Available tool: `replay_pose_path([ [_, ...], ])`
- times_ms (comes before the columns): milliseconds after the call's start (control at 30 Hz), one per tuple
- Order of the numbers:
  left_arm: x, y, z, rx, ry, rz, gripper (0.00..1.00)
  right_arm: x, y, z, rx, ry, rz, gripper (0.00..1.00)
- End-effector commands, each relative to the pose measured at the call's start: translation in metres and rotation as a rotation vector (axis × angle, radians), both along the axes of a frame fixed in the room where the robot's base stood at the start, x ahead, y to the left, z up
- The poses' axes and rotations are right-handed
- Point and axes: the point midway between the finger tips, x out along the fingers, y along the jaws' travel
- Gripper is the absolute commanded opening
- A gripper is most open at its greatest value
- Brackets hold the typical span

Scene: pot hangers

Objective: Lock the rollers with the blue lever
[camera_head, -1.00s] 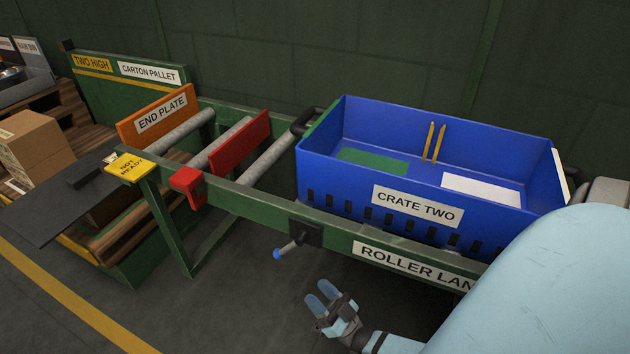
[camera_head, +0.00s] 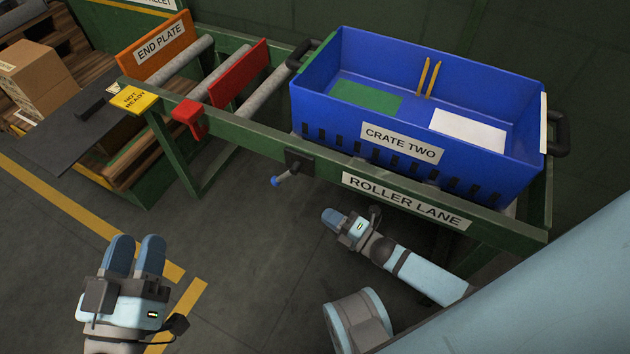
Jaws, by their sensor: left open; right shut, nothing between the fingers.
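The blue lever (camera_head: 275,181) is a short rod with a blue knob. It sticks out down and to the left from a dark mount (camera_head: 297,162) on the front rail of the green roller lane (camera_head: 402,198). My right gripper (camera_head: 329,215) is shut and empty, below and to the right of the knob, apart from it. My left gripper (camera_head: 134,241) is open and empty over the floor at the lower left, well away from the lever. Rollers (camera_head: 252,96) show left of the blue crate (camera_head: 330,142); the crate hides the others.
A red plate (camera_head: 240,74) with a red handle (camera_head: 189,118) crosses the lane. An orange end plate (camera_head: 146,51) and a yellow "NOT READY" tag (camera_head: 134,97) are at its left end. Cartons (camera_head: 42,72) stand at the far left. Floor before the lane is free.

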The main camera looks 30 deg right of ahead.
Motion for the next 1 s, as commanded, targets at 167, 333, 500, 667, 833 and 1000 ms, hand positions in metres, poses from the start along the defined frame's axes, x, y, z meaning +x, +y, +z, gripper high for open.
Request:
replay_pose_path([
  [167, 0.001, -0.001, -0.011, 0.011, 0.02, -0.007, 0.43, 0.02, 0.012, 0.0, -0.003, -0.005, 0.001, 0.0],
  [333, 0.002, -0.002, -0.026, 0.032, 0.062, -0.021, 0.43, 0.051, 0.03, 0.003, 0.0, -0.005, 0.001, 0.0],
  [500, 0.002, -0.003, -0.042, 0.058, 0.106, -0.036, 0.43, 0.082, 0.047, 0.006, -0.001, -0.004, 0.001, 0.0],
  [667, 0.002, -0.004, -0.056, 0.079, 0.147, -0.051, 0.43, 0.103, 0.06, 0.009, 0.001, -0.003, 0.001, 0.0],
  [833, 0.001, -0.005, -0.063, 0.094, 0.172, -0.061, 0.43, 0.116, 0.067, 0.012, 0.001, -0.001, 0.0, 0.0],
  [1000, 0.001, -0.005, -0.065, 0.097, 0.18, -0.063, 0.43, 0.119, 0.069, 0.013, 0.001, 0.0, 0.0, 0.0],
])
